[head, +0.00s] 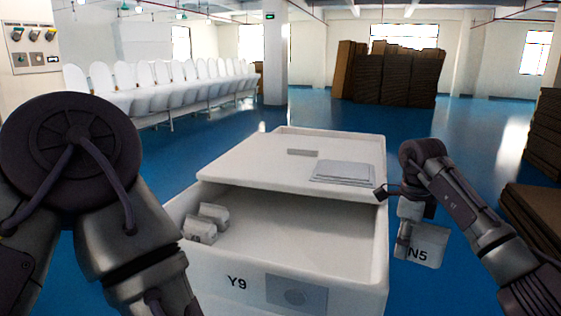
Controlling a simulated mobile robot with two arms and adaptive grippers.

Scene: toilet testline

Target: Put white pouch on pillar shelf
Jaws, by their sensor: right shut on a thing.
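A white pouch (426,246) marked N5 hangs tilted below my right gripper (408,204), at the right of the head view. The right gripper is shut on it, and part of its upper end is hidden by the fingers. The pouch is in the air just right of the white bin. A pale pillar (276,55) stands in the background; I cannot make out a shelf on it.
A white bin (215,273) marked Y9 stands in front with its front part open; small white packs (204,225) lie inside. Flat pale sheets (343,173) lie on its top. Toilets (150,95) line the back left. Brown stacks (395,78) stand behind. Blue floor is clear between.

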